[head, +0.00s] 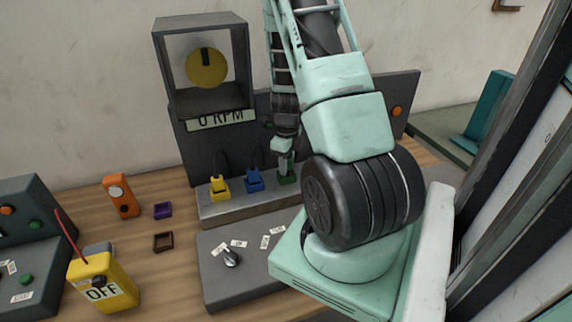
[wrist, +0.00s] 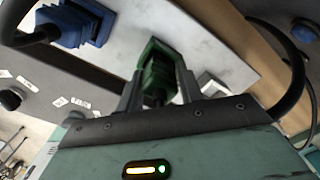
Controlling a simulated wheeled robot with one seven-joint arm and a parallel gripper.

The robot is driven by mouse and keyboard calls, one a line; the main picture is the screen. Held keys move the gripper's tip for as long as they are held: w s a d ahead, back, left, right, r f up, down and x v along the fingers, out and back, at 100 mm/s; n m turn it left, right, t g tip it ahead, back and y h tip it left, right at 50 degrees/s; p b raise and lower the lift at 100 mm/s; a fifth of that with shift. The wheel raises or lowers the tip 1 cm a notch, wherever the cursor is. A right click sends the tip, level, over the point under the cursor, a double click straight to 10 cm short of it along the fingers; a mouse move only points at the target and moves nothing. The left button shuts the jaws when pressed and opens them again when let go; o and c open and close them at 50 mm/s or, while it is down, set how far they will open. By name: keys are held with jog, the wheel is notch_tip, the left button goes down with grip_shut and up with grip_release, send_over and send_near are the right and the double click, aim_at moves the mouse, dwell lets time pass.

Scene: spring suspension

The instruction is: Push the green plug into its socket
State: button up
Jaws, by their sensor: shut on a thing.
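The green plug (wrist: 157,72) is between the fingers of my gripper (wrist: 158,95) in the wrist view, and the gripper is shut on it. In the head view the green plug (head: 287,178) is at the right end of the row of plugs, at the grey metal ledge (head: 240,212), with my gripper (head: 286,166) directly above it. The socket under the plug is hidden, so I cannot tell how deep the plug sits.
A blue plug (head: 254,180) and a yellow plug (head: 219,188) stand on the ledge to the left. Behind is a dark panel with a "0 RPM" sign (head: 221,119). A yellow box marked OFF (head: 102,284) and an orange device (head: 121,197) stand on the left.

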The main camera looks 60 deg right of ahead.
jog(key=shift+f, duration=0.6)
